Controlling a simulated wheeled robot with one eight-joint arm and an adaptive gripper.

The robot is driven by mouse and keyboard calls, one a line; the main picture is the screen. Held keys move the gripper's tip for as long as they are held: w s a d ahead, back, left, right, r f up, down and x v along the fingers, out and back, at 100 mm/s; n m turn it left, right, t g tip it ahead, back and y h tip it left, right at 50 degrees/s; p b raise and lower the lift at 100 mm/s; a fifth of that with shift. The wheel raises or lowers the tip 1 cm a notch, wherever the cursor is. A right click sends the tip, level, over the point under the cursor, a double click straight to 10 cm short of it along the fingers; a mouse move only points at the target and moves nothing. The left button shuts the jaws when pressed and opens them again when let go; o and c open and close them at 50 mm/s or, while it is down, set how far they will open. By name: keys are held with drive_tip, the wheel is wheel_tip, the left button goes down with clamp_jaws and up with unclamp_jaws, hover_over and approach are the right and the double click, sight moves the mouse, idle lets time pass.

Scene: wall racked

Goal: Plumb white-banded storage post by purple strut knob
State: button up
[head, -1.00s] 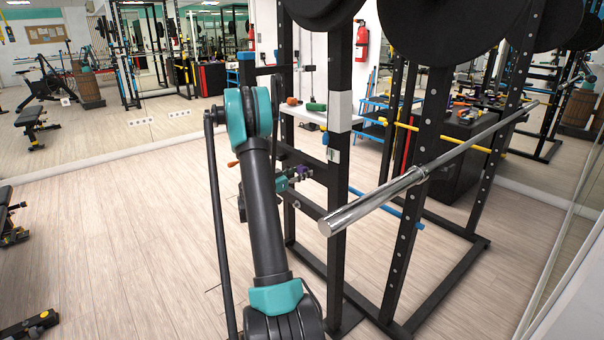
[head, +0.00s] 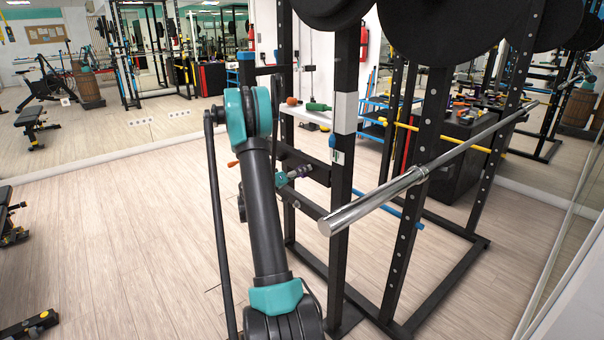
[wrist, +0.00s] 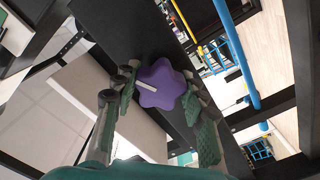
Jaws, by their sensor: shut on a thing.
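The white-banded storage post (head: 343,190) is a black upright at the near side of the rack in the head view, with a white band (head: 345,113) in its upper part. Its top leans a little to the right in the picture. The purple strut knob (head: 301,172) sits left of the post. In the wrist view the lobed purple knob (wrist: 161,83) with a pale stripe lies between my green-padded fingers, in front of a black bar. My gripper (head: 292,175) is shut on the knob; it also shows in the wrist view (wrist: 160,104). The post's foot is partly hidden.
A shiny barbell (head: 375,200) juts toward me right of the post. Black weight plates (head: 450,25) hang above. Open wooden floor (head: 130,230) lies to the left.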

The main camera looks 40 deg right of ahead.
drive_tip(key=shift+n, duration=0.6)
drive_tip(key=o, duration=1.2)
drive_tip(key=a, duration=0.8)
drive_tip(key=s+a, duration=0.1)
drive_tip(key=a, duration=0.3)
